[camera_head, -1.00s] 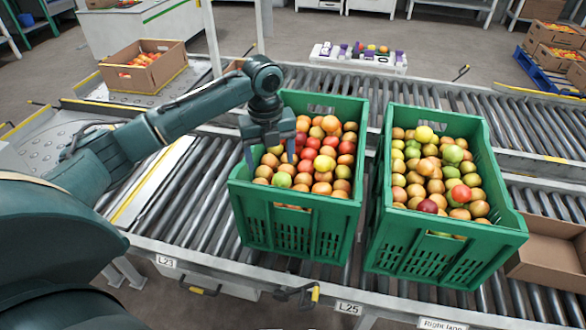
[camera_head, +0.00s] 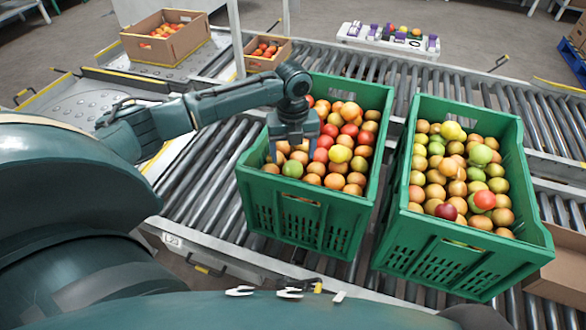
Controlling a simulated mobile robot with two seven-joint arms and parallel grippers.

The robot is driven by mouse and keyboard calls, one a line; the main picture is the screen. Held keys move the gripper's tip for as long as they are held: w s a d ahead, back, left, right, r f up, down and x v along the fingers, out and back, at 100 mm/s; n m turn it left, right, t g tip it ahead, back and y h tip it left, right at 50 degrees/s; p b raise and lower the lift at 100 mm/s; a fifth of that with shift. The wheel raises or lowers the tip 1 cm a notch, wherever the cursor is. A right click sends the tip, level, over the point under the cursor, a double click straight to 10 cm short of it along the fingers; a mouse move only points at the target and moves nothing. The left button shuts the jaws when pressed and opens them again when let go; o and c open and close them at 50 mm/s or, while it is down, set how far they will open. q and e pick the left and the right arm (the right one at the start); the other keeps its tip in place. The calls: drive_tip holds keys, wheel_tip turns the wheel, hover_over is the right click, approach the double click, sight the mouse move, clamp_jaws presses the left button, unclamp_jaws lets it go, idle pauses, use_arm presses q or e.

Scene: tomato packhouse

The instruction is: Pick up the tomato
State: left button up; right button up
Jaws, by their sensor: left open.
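My left gripper (camera_head: 291,150) is open and points down over the left part of the left green crate (camera_head: 300,228). Its fingertips are close above the tomatoes there; I cannot tell whether they touch any. The crate is full of orange, red, yellow and green tomatoes. A green tomato (camera_head: 292,169) lies just below the fingertips, and a red tomato (camera_head: 321,155) lies to their right. A second green crate (camera_head: 440,262), to the right, is also full of mixed tomatoes, with a bright red one (camera_head: 484,200) near its right side. My right gripper is not in view.
Both crates stand on a roller conveyor (camera_head: 195,190). An empty cardboard box (camera_head: 562,270) is at the right edge. Cardboard boxes of tomatoes (camera_head: 165,45) (camera_head: 268,52) stand behind at the left. A white tray (camera_head: 390,40) with small items is at the back.

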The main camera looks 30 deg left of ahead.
sight(293, 163)
use_arm(q)
wheel_tip(293, 163, down, 5)
drive_tip(key=shift+s+d+r, duration=0.1)
drive_tip(key=shift+s+r, duration=0.05)
drive_tip(key=shift+r, duration=0.05)
drive_tip(key=c, duration=0.8)
